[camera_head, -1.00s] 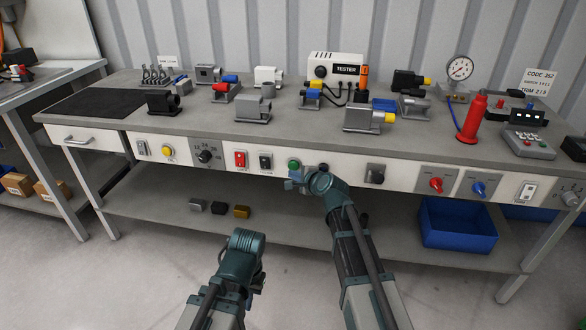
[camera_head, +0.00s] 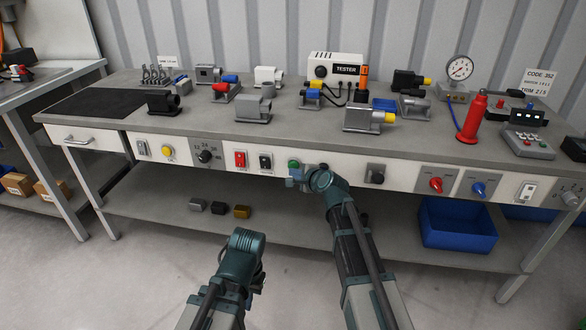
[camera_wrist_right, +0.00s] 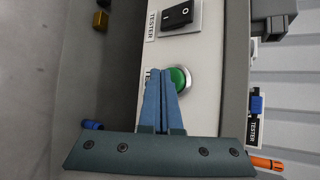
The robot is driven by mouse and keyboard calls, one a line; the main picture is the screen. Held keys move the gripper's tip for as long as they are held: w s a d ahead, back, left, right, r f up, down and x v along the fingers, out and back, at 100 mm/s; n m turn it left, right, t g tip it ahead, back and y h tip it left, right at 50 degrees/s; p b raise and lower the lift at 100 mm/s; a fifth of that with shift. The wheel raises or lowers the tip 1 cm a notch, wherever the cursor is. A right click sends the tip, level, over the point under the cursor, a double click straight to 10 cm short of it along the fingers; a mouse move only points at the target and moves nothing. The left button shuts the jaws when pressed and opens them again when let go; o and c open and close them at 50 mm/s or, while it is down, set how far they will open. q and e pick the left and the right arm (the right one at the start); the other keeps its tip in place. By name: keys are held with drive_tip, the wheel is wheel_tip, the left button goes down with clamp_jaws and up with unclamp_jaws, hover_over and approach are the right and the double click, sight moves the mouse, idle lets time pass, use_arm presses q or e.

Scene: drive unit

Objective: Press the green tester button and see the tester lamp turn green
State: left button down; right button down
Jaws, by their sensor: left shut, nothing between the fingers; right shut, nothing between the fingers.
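The green tester button (camera_head: 293,163) sits on the bench's white front panel, and it also shows in the right wrist view (camera_wrist_right: 179,79). My right gripper (camera_head: 291,182) is at the panel just below the button in the head view. In the right wrist view its blue fingers (camera_wrist_right: 163,72) are shut and empty, with their tips over the button's left edge; I cannot tell whether they touch it. The white tester (camera_head: 335,70) stands at the back of the bench; I see no green light on it. My left gripper (camera_head: 256,272) is low in front of the bench, its fingers mostly hidden.
A black rocker switch (camera_head: 265,162) is left of the button, and it shows above it in the wrist view (camera_wrist_right: 178,14). Housings and a red cylinder (camera_head: 472,119) stand on the bench.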

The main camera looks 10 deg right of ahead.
drive_tip(key=shift+w+d, duration=0.15)
drive_tip(key=shift+w, duration=0.25)
idle(0.3)
drive_tip(key=shift+s, duration=0.1)
drive_tip(key=shift+s+a, duration=0.3)
drive_tip(key=shift+s, duration=0.45)
drive_tip(key=s+a, duration=0.2)
drive_tip(key=s, duration=0.3)
drive_tip(key=shift+s, duration=0.35)
idle(0.5)
